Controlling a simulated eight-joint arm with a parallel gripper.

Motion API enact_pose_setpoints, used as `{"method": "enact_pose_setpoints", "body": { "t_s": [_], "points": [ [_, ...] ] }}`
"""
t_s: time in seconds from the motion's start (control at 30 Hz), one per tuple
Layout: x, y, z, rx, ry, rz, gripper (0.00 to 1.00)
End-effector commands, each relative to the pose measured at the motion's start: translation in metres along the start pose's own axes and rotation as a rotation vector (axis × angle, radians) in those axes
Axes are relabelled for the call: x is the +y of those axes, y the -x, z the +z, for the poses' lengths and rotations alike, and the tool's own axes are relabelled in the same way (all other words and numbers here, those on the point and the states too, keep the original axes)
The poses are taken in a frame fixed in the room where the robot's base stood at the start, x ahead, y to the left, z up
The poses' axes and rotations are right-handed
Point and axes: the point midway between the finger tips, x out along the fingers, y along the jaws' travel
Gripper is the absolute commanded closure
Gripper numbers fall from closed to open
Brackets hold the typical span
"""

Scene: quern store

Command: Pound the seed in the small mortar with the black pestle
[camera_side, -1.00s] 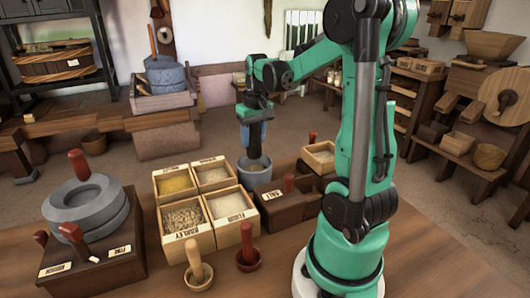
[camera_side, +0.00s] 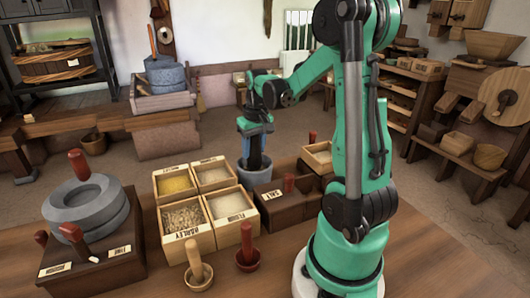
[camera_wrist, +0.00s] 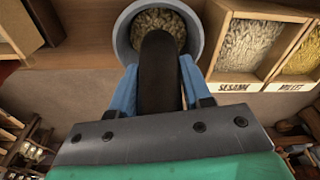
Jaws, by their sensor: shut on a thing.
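The small mortar (camera_side: 255,171) is a blue-grey bowl behind the seed boxes, at the middle of the side view. In the wrist view its rim (camera_wrist: 124,35) surrounds pale seed (camera_wrist: 158,18). My gripper (camera_side: 255,128), with blue fingers, is shut on the black pestle (camera_side: 255,152) above the mortar. The wrist view shows the black pestle (camera_wrist: 160,75) between the two fingers, running into the mortar's mouth over the seed. The pestle's lower end is inside the mortar; its contact with the seed is hard to judge.
Open boxes (camera_side: 201,243) of grain and flour stand left of the mortar. A dark salt box (camera_side: 281,208) stands close on its right. A stone quern (camera_side: 85,205) is at left.

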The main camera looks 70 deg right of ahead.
Motion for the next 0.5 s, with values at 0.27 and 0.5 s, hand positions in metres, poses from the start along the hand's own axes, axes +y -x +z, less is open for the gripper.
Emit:
{"method": "enact_pose_setpoints", "body": {
  "t_s": [0.27, 0.5],
  "points": [
    [0.000, -0.028, 0.004, 0.000, 0.000, 0.000, 1.00],
    [0.000, -0.032, 0.004, 0.000, 0.000, 0.000, 1.00]
  ]
}}
